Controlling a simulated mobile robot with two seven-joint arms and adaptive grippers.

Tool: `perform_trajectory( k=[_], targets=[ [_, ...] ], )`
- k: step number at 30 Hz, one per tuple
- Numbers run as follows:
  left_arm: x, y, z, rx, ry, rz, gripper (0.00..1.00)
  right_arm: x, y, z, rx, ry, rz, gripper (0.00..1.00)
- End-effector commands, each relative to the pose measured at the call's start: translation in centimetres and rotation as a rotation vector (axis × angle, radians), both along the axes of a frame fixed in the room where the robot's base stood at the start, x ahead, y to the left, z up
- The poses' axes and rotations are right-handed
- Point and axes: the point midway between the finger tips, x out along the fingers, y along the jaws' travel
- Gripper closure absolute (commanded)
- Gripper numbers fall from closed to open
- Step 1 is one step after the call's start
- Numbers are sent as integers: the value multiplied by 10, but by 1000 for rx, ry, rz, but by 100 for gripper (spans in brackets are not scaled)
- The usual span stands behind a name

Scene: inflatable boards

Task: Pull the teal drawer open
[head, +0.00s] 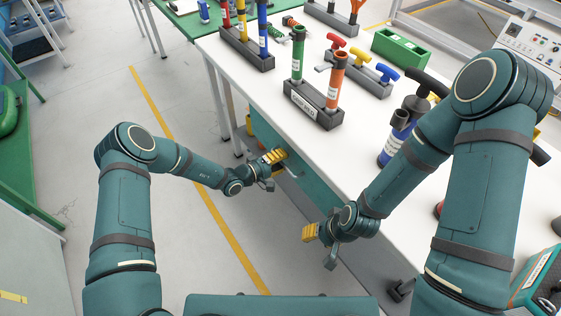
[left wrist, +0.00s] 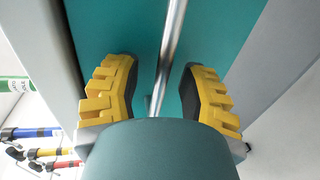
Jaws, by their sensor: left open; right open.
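The teal drawer (head: 310,195) is set in the side of the white workbench, under its top; its front also fills the middle of the left wrist view (left wrist: 215,35). A shiny metal bar handle (left wrist: 172,45) runs across the drawer front. My left gripper (head: 274,157) is at the drawer front in the head view. In the left wrist view its yellow fingers (left wrist: 160,90) are open, one on each side of the handle, with gaps to it. My right gripper (head: 311,232) is open and empty, lower and to the right, beside the bench. The drawer's opening state is hard to tell.
The white bench top (head: 370,140) carries a dark block (head: 315,112) with green and orange tubes, T-handled tools, a green tray (head: 401,48) and a blue cylinder (head: 392,145). Clear floor (head: 185,240) with a yellow line lies left of the bench.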

Motion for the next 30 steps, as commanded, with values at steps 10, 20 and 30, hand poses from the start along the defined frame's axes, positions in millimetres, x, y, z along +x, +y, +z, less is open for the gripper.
perform_trajectory(
  k=[10, 20, 30],
  targets=[
    [0, 0, 0, 0, 0, 0, 100, 0, 0, 0, 0, 0, 0, 53],
    [-3, 6, 0, 2, 1, 2, 100, 0, 0, 3, 0, 1, 0, 53],
    [-24, 44, 1, 3, 1, 5, 100, -3, 0, 18, 1, 8, 2, 53]
  ],
)
